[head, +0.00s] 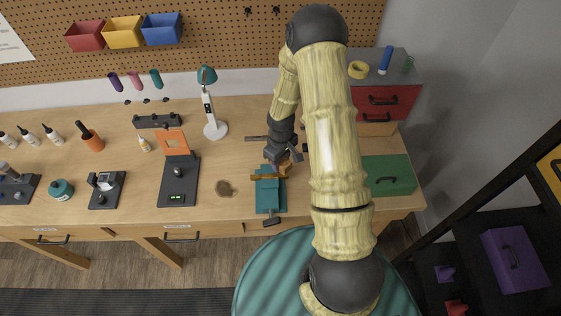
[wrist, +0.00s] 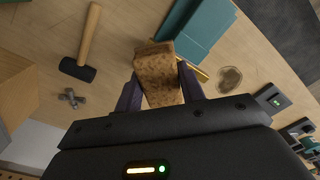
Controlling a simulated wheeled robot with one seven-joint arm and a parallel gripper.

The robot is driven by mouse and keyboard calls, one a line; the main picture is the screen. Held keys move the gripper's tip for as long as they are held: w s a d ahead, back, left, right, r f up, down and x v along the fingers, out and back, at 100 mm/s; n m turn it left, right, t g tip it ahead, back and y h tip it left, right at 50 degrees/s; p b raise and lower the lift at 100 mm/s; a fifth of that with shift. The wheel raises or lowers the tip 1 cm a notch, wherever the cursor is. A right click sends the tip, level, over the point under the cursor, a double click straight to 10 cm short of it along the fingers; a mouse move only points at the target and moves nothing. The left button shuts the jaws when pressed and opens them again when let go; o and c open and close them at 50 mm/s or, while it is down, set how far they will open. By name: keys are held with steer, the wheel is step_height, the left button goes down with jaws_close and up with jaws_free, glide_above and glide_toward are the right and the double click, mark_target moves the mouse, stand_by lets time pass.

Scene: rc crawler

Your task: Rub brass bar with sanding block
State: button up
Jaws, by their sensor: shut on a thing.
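My gripper (head: 285,158) is over the workbench, close to the teal vise (head: 268,198). It is shut on the sanding block (wrist: 158,76), a brown speckled block between the two dark fingers in the wrist view. The block (head: 285,169) shows as a small orange-brown piece below the gripper in the head view. The brass bar (head: 262,177) lies across the top of the vise; in the wrist view a golden strip of the bar (wrist: 199,72) shows just right of the block, partly hidden by block and finger. I cannot tell whether block and bar touch.
A hammer (wrist: 83,50) lies beside the vise in the wrist view. A green toolbox (head: 388,176) stands right of the vise. A brown round patch (head: 224,188) and a black stand with an orange panel (head: 178,181) are to the left.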

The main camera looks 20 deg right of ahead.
steer(key=shift+d+r+p, duration=0.15)
steer(key=shift+r+p, duration=0.35)
steer(key=shift+r, duration=0.45)
steer(key=shift+s+r, duration=0.25)
steer(key=shift+r, duration=0.1)
steer(key=shift+w+a+f, duration=0.1)
steer(key=shift+w+a, duration=0.1)
steer(key=shift+s, duration=0.15)
